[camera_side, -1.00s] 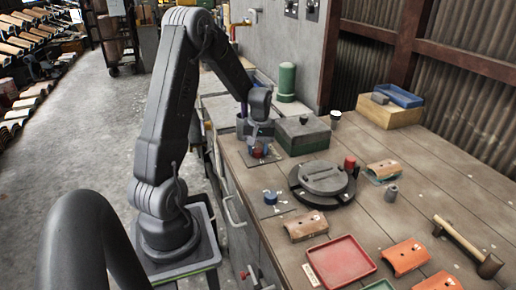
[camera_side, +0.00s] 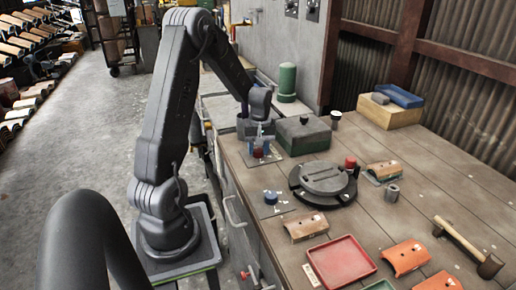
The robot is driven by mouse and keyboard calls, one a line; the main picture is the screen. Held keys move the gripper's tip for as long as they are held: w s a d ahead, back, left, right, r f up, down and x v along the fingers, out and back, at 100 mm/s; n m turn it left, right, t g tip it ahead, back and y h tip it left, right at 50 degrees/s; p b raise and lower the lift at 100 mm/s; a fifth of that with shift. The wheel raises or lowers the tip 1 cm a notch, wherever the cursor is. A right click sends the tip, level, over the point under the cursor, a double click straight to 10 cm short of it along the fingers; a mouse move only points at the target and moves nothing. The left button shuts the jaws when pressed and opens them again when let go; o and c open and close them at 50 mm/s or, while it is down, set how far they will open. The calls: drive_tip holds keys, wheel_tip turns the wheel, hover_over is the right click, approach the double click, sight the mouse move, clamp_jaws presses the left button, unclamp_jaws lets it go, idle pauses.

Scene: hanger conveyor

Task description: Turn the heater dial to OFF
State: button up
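A red dial (camera_side: 258,154) sits on a small marked plate (camera_side: 265,161) near the left edge of the bench, directly under my gripper (camera_side: 259,146). My gripper points down with its blue-tipped fingers at either side of the dial. Whether the fingers touch or squeeze it is too small to tell. A second dial, blue (camera_side: 270,197), stands on its own grey marked plate (camera_side: 272,209) nearer the camera, apart from my gripper. I cannot read which dial is labelled as the heater, nor the OFF mark.
A dark green box (camera_side: 303,136) stands just right of my gripper. A round black turntable (camera_side: 322,182) with a red knob (camera_side: 350,162) lies right of the blue dial.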

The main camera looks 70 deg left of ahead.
sight(260, 149)
drive_tip(key=o, duration=0.4)
drive_tip(key=shift+r, duration=0.1)
wheel_tip(260, 149, up, 14)
drive_tip(key=shift+w, duration=0.35)
drive_tip(key=shift+d, duration=0.1)
drive_tip(key=s+d+r+m+t, duration=0.25)
drive_tip(key=d+m, duration=0.35)
drive_tip(key=d, duration=0.6)
drive_tip(key=s+d+r+m+t, duration=0.25)
drive_tip(key=d+m, duration=0.25)
drive_tip(key=d, duration=0.6)
drive_tip(key=s+d+m+t, duration=0.1)
drive_tip(key=s+d+m, duration=0.4)
drive_tip(key=d, duration=0.1)
drive_tip(key=shift+s+d, duration=0.25)
drive_tip(key=shift+s, duration=0.05)
